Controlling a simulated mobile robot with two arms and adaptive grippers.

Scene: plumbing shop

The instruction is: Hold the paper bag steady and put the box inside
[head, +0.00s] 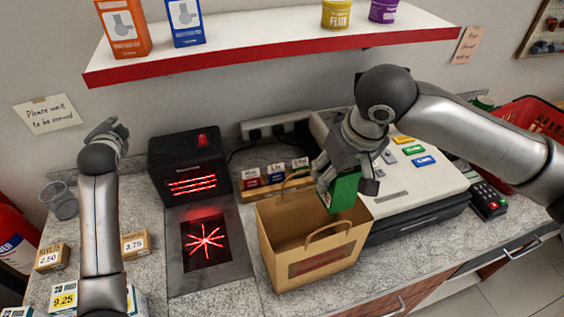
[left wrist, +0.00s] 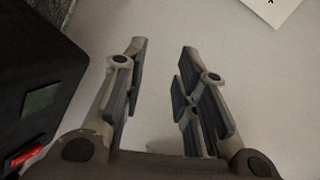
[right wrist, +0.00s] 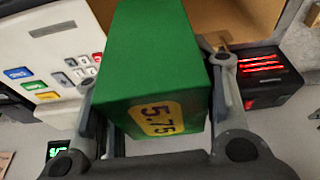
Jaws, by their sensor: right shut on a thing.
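The brown paper bag (head: 318,250) stands open and upright on the counter, with a handle loop on its front and another at the back. The green box (head: 345,192) is in my right gripper (head: 345,180), at the right part of the bag's opening. In the right wrist view the box (right wrist: 155,75) shows a yellow 5.75 label, with a finger on each side of it and the bag (right wrist: 245,22) beyond. My left gripper (left wrist: 160,85) is open and empty, facing the wall; in the head view it is at the left, away from the bag.
A black scanner (head: 188,165) with a red-lit plate stands left of the bag. A cash register (head: 420,185) and card terminal (head: 488,200) are at the right. A shelf (head: 270,50) with boxes and cans hangs above. Small priced boxes (head: 135,243) lie near my left arm.

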